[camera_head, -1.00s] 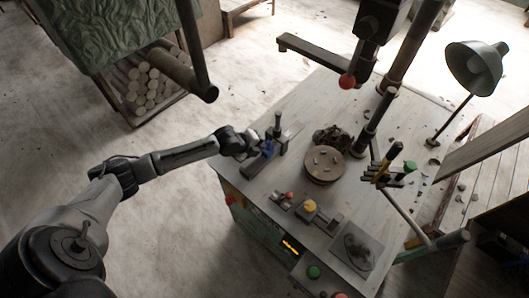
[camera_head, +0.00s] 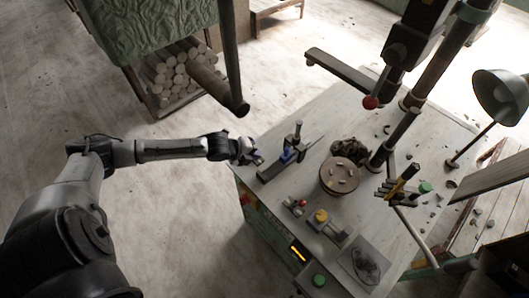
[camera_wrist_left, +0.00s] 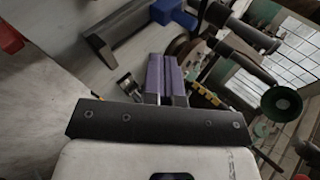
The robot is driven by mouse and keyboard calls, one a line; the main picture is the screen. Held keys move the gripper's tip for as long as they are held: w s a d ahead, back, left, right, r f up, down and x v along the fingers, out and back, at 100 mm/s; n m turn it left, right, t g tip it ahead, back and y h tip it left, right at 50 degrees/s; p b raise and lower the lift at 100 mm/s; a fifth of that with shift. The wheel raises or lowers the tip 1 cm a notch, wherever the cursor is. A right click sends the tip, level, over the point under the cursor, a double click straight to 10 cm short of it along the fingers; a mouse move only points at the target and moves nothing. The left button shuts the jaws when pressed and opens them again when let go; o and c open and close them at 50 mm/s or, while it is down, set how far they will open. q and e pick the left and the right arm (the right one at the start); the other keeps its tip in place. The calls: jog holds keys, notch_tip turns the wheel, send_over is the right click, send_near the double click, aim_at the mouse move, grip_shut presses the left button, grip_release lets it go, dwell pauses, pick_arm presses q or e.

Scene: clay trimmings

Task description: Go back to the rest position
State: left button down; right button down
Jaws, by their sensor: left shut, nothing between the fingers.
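My left arm comes in from the left in the head view. My right gripper does not show.
A dark heap (camera_head: 348,150) lies behind the disc. A lamp (camera_head: 502,95) stands at the right. A shelf of pale rolls (camera_head: 175,75) is at the upper left. Floor left of the bench is clear.

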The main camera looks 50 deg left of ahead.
pick_arm(q)
jog(key=shift+v, duration=1.5)
jog(key=s+a+n+g+y, duration=0.35)
jog(key=n+y, duration=0.25)
jog(key=n, duration=0.4)
jog(key=s+d+r+n+h, duration=0.1)
jog(key=s+d+n, duration=0.2)
jog(key=s+d, duration=0.35)
jog(key=s+d+r+n, duration=0.1)
jog(key=s+d+n, duration=0.25)
jog(key=d, duration=0.65)
jog(key=s+d+f+n+g+h, duration=0.2)
jog(key=s+d+f+n, duration=0.15)
jog(key=s+d, duration=0.5)
notch_tip(320, 180, up, 25)
jog(key=a+p, duration=0.1)
jog(key=p, duration=2.4)
jog(key=shift+s+a+m+p, duration=0.15)
jog(key=shift+s+m+p, duration=0.05)
jog(key=shift+m+p, duration=0.15)
